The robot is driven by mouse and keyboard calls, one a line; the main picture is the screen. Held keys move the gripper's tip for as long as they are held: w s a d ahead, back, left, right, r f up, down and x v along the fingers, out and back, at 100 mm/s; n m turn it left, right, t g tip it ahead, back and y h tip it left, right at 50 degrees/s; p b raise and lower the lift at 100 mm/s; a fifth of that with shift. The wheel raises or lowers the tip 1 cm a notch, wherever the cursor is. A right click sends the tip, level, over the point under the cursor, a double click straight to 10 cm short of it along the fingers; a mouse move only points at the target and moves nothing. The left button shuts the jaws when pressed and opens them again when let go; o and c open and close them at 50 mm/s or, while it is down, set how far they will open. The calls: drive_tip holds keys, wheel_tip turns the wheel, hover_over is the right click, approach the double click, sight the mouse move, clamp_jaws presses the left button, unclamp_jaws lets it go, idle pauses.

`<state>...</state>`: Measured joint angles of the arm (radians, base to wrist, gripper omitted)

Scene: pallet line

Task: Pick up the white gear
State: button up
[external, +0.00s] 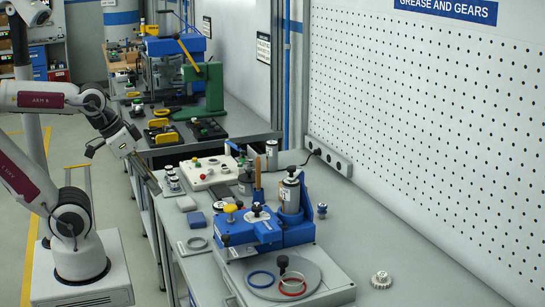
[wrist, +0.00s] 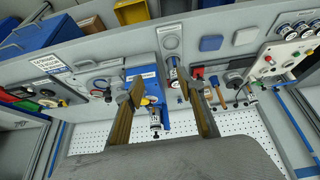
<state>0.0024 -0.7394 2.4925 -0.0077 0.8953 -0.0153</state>
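The white gear (external: 381,280) lies on the grey bench at the lower right of the external view, right of the blue fixture's base plate. It is small, toothed, with a raised hub. I cannot make it out in the wrist view. My gripper (wrist: 160,92) is open, with its two brown fingers apart and nothing between them. In the external view my arm is at the left, by the bench's left edge, far from the gear and across the fixture from it.
A blue fixture (external: 265,229) with a dark-topped cylinder (external: 291,196) stands mid-bench. Blue and red rings lie on its round plate. A white control box (external: 205,173) sits behind. A pegboard wall (external: 430,120) bounds the right. Bare bench surrounds the gear.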

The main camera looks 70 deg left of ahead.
drive_tip(key=w+d+r+n+h, duration=0.1)
drive_tip(key=w+d+n, duration=0.35)
drive_tip(key=w, duration=0.45)
drive_tip(key=w+d+n+h, duration=0.2)
drive_tip(key=w+d+n, duration=0.3)
drive_tip(key=w, duration=0.4)
drive_tip(key=w+d+r+n+h, duration=0.1)
drive_tip(key=w+d+n, duration=0.4)
drive_tip(key=w, duration=0.4)
drive_tip(key=w+d+f+n+t+h, duration=0.1)
drive_tip(key=w+d+f+n, duration=0.6)
drive_tip(key=w, duration=0.4)
drive_tip(key=n, duration=0.7)
approach(381, 274)
drive_tip(key=shift+w+d+f+t, duration=0.15)
drive_tip(key=shift+f+t, duration=0.15)
drive_tip(key=shift+f, duration=0.05)
drive_tip(key=shift+x, duration=1.25)
drive_tip(key=shift+f, duration=0.15)
drive_tip(key=shift+x, duration=2.5)
